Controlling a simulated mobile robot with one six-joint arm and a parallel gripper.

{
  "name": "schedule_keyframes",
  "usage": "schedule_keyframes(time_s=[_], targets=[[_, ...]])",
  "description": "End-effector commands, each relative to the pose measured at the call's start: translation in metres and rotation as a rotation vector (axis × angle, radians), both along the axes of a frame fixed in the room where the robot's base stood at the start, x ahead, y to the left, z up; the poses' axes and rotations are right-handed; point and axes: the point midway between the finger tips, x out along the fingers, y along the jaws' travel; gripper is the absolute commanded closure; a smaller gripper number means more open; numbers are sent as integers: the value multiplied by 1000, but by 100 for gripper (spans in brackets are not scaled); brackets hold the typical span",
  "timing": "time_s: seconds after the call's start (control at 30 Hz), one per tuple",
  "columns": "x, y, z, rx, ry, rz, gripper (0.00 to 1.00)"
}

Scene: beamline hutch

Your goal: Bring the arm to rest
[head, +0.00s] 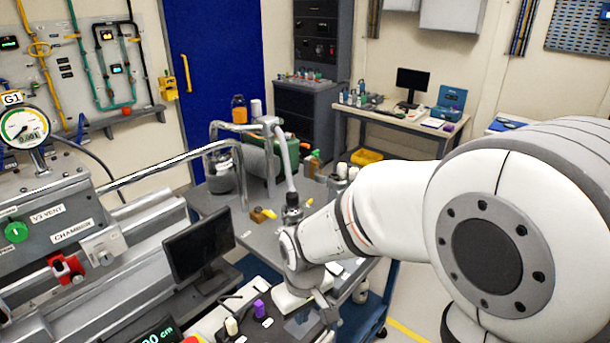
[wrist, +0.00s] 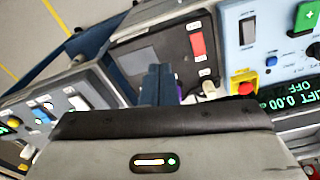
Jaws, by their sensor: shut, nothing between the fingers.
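My white arm reaches in from the right in the head view and bends down at the wrist over the control panels at the bottom middle. My gripper (head: 326,307) points down there, apart from the bench behind. In the wrist view the dark fingers of my gripper (wrist: 160,78) are together, with nothing seen between them. They stand in front of a dark panel (wrist: 140,58) with a red switch (wrist: 197,44). Whether the fingertips touch the panel cannot be told.
A black monitor (head: 198,246) stands left of my wrist, beside the chamber rig with its gauge (head: 24,126). A grey bench (head: 245,228) with bottles and hoses lies behind. The wrist view shows a red stop button (wrist: 243,87) and a lift display. Open floor (head: 410,290) is at right.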

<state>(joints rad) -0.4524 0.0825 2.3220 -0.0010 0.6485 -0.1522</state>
Motion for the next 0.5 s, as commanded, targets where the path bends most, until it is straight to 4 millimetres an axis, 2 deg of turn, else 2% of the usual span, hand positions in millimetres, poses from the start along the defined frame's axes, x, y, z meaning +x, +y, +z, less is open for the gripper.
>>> schedule_keyframes(time_s=[0.03,0.2,0.4,0.5], targets=[[-1,-19,18,13,-25,-59,100],[-19,-75,63,38,-81,-242,100],[-55,-129,101,60,-147,-445,100],[-72,-145,111,66,-171,-520,100]])
